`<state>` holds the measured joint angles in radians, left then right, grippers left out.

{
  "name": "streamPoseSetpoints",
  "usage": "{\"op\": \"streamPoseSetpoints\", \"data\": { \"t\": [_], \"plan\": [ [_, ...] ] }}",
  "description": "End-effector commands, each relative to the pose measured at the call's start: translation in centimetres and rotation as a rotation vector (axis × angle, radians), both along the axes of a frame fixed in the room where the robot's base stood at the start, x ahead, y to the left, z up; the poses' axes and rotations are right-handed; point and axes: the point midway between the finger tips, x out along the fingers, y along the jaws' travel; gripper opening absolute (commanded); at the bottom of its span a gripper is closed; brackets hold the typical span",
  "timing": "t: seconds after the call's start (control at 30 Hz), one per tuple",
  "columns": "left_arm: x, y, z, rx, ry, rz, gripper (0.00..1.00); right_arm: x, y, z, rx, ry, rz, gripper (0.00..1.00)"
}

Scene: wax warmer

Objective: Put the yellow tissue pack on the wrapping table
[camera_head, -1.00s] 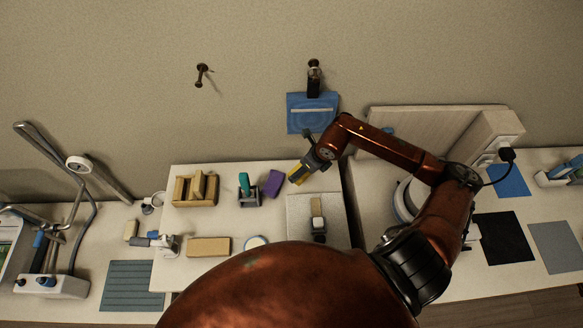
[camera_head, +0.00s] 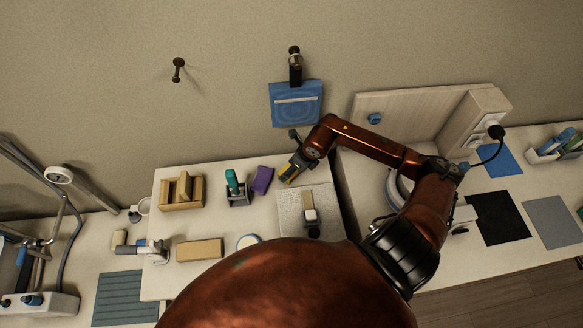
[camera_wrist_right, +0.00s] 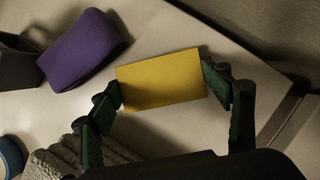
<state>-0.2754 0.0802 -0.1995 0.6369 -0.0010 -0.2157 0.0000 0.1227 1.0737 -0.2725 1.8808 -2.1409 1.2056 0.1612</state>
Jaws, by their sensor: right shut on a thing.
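The yellow tissue pack (camera_wrist_right: 162,80) is a flat yellow block held between the two fingers of my right gripper (camera_wrist_right: 168,88) in the right wrist view. In the head view the right gripper (camera_head: 294,172) is at the back right of the white table (camera_head: 214,222), and a bit of the yellow pack (camera_head: 287,173) shows at its jaws. The pack is over or at the table surface; I cannot tell if it touches. My left gripper is not in view.
A purple block (camera_head: 262,180) lies just left of the gripper; it also shows in the wrist view (camera_wrist_right: 82,48). A grey textured slab (camera_head: 322,205) is in front. A teal-handled tool (camera_head: 234,184) and a wooden holder (camera_head: 181,193) stand further left. A gap separates the right-hand table.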

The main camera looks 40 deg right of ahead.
Motion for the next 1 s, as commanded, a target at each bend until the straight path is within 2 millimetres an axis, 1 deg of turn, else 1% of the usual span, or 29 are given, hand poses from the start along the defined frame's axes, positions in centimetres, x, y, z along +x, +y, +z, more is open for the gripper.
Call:
{"op": "streamPoseSetpoints", "data": {
  "t": [0.07, 0.1, 0.13, 0.23, 0.3, 0.37, 0.47, 0.57, 0.67, 0.77, 0.9, 1.0],
  "plan": [
    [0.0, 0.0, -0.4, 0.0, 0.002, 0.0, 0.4, 0.1, 0.1, -0.3, 0.0, -0.002, 0.001, 0.44],
    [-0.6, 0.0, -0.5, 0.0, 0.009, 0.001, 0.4, 0.1, 0.1, -0.4, 0.0, -0.002, 0.002, 0.44],
    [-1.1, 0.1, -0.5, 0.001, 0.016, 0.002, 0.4, 0.1, 0.1, -0.3, 0.0, -0.002, 0.002, 0.73],
    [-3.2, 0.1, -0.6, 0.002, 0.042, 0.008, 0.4, 0.1, 0.1, -0.2, 0.0, -0.002, 0.001, 0.8],
    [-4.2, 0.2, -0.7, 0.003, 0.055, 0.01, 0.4, 0.1, 0.0, -0.2, 0.0, -0.003, 0.001, 0.85],
    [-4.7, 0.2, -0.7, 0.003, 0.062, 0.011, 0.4, 0.1, 0.0, -0.2, 0.001, -0.002, 0.0, 0.89],
    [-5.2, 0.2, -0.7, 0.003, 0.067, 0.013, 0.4, 0.0, 0.0, -0.2, 0.001, -0.003, 0.0, 0.89],
    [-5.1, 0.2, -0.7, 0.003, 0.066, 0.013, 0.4, 0.1, 0.0, -0.2, 0.001, -0.003, 0.0, 0.89],
    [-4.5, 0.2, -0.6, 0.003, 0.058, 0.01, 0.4, 0.0, 0.0, -0.1, 0.001, -0.003, 0.0, 0.89],
    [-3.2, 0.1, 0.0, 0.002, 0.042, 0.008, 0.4, 0.0, 0.0, 0.4, 0.001, -0.003, -0.001, 0.89],
    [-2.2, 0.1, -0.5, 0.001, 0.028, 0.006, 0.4, -0.8, -0.4, 2.2, -0.004, -0.005, 0.002, 0.89],
    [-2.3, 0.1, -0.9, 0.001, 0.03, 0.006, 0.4, -1.6, -0.7, 4.2, -0.005, -0.006, 0.003, 0.89]
  ]
}}
